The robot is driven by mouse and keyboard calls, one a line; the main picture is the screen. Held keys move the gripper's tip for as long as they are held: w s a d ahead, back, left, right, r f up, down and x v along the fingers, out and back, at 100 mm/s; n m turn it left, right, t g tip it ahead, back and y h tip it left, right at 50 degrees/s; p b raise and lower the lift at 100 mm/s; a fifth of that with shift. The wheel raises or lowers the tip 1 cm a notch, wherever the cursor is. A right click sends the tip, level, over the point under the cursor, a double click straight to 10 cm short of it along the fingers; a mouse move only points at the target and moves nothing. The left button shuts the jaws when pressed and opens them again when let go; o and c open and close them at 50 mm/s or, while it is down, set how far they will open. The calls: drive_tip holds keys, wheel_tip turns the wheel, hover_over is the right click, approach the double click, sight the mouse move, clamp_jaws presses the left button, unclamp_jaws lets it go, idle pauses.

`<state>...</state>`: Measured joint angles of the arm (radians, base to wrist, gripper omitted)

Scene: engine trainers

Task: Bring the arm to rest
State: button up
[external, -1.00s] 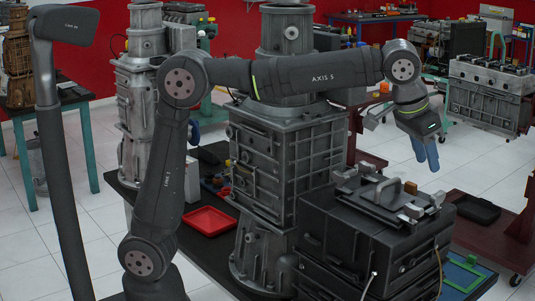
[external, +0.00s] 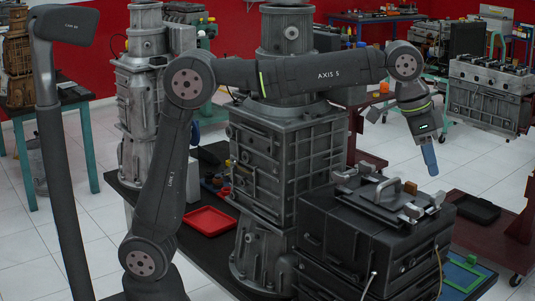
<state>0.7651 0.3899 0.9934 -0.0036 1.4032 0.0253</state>
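My gripper (external: 430,157) is at the end of my arm, at the upper right of the external view. It points down and hangs in the air beyond the black machine box (external: 370,235). One blue finger shows clearly; the other is hidden or lined up behind it, so I cannot see a gap between them. I see nothing hanging from it. My arm's upper link reaches across in front of the tall grey engine block (external: 285,160).
A red tray (external: 209,221) lies on the dark bench left of the engine block. A metal fixture with a handle (external: 388,192) tops the black box. A black tray (external: 477,208) sits on a red stand at right. Air around my gripper looks free.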

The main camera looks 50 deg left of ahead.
drive_tip(key=shift+w+d+f+m+h, duration=0.15)
drive_tip(key=shift+w+f+m, duration=0.15)
drive_tip(key=shift+f, duration=0.35)
drive_tip(key=shift+w+a+f+m+h, duration=0.1)
drive_tip(key=shift+w+f+m+h, duration=0.1)
drive_tip(key=shift+f+m, duration=0.35)
drive_tip(key=shift+f, duration=0.1)
drive_tip(key=o, duration=1.3)
drive_tip(key=shift+o, duration=0.5)
drive_tip(key=s+a+r+m+t, duration=0.1)
drive_tip(key=s+a+r+m, duration=0.3)
drive_tip(key=s+r+m, duration=0.3)
drive_tip(key=s+r, duration=0.3)
drive_tip(key=s, duration=0.3)
drive_tip(key=shift+r+m, duration=0.35)
drive_tip(key=x, duration=0.9)
drive_tip(key=shift+w+a+f, duration=0.2)
drive_tip(key=shift+a+f, duration=0.05)
drive_tip(key=shift+f, duration=0.15)
